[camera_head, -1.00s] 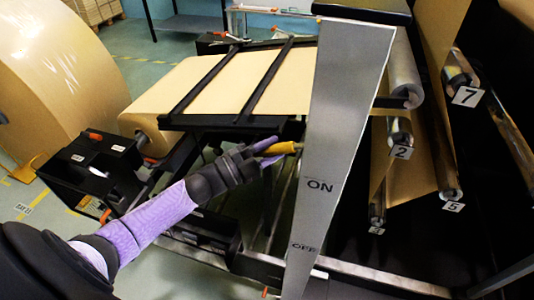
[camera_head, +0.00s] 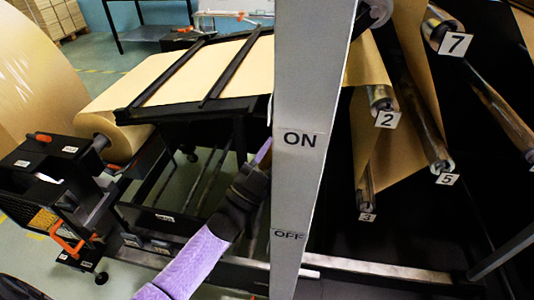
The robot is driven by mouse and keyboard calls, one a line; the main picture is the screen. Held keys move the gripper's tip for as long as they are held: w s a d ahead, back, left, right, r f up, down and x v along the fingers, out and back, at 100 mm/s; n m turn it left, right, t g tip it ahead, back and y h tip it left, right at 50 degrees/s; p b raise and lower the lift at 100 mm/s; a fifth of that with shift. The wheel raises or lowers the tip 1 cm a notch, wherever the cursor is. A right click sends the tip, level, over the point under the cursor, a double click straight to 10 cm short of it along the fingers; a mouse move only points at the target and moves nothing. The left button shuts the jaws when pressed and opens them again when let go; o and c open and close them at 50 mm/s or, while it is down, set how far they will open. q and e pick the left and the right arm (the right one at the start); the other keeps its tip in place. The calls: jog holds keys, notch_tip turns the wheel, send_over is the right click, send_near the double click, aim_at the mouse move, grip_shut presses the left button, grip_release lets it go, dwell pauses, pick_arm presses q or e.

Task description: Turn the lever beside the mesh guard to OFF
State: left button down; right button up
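A tall grey panel (camera_head: 303,80) stands upright in the middle, with an ON label (camera_head: 300,139) above an OFF label (camera_head: 288,234). My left gripper (camera_head: 262,155) is at the panel's left edge, a little below the level of ON and well above OFF. Its fingertips are partly hidden by the panel, so its grip cannot be told. The yellow lever handle does not show now; the panel's edge may hide it. A mesh plate (camera_head: 40,218) shows at the lower left, with an orange handle (camera_head: 68,246) beside it. My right gripper is not in view.
A large kraft roll (camera_head: 35,75) stands at the left. A paper web under black bars (camera_head: 160,75) lies behind my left arm. Rollers with number tags (camera_head: 387,119) fill the right side. A metal rail (camera_head: 375,268) crosses low down.

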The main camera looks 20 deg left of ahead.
pick_arm(q)
jog(key=shift+d+f, duration=0.1)
jog(key=shift+f, duration=0.05)
dwell(0.3)
jog(key=shift+c, duration=2)
grip_release()
jog(key=shift+d, duration=0.1)
jog(key=b+v, duration=0.1)
jog(key=v, duration=0.9)
jog(key=shift+w, duration=0.1)
